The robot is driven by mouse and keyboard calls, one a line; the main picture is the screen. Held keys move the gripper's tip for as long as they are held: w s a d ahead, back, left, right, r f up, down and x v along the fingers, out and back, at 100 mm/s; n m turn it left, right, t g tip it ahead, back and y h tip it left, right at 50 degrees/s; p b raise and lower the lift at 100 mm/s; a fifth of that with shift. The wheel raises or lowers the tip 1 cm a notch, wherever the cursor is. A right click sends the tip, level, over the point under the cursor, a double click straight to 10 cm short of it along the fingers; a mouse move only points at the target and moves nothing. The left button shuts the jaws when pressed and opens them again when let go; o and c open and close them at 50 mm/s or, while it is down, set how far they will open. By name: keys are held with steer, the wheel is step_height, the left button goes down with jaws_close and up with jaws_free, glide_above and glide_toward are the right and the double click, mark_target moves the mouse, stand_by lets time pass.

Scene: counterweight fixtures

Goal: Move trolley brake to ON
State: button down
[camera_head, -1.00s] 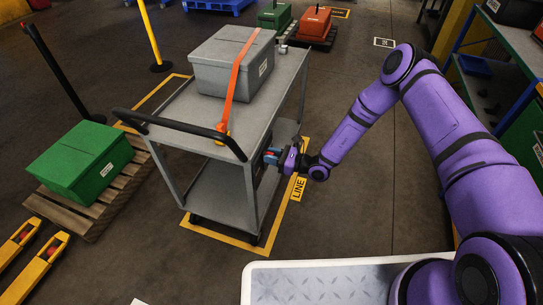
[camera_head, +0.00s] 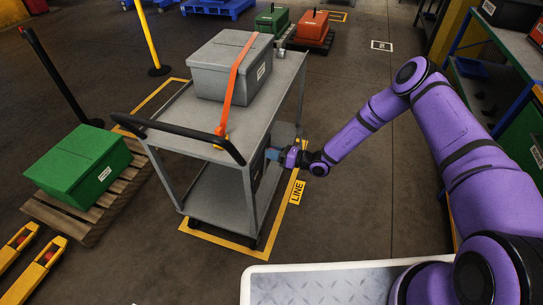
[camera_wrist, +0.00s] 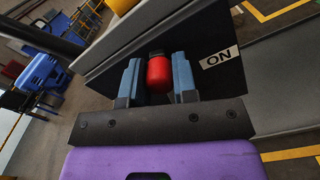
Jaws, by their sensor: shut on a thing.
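The grey trolley (camera_head: 222,187) stands on the floor with its black-handled end toward me. In the wrist view, a red brake knob (camera_wrist: 159,75) sits between the two blue fingers of my gripper (camera_wrist: 158,80), which is shut on it. The knob is in front of a dark panel (camera_wrist: 215,50) with a white ON label (camera_wrist: 219,58) to the right of the knob. In the head view, my gripper (camera_head: 273,154) is at the trolley's right side, and the knob is hard to make out there. The lever behind the knob is hidden.
A grey box (camera_head: 225,82) with an orange strap (camera_head: 231,88) rests on the trolley's top. A green box (camera_head: 75,165) on a pallet stands to the left. A shelf rack (camera_head: 470,75) is at the right. Floor right of the trolley is open.

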steer(key=shift+w+d+f+m, duration=0.25)
steer(key=shift+w+m, duration=0.25)
steer(key=shift+m, duration=0.2)
steer(key=shift+w+d+f+m, duration=0.25)
steer(key=shift+w+m, duration=0.2)
steer(key=shift+m, duration=0.25)
steer(key=c, duration=0.9)
jaws_free()
steer(key=v, duration=1)
steer(key=shift+d, duration=0.3)
steer(key=shift+s, duration=0.1)
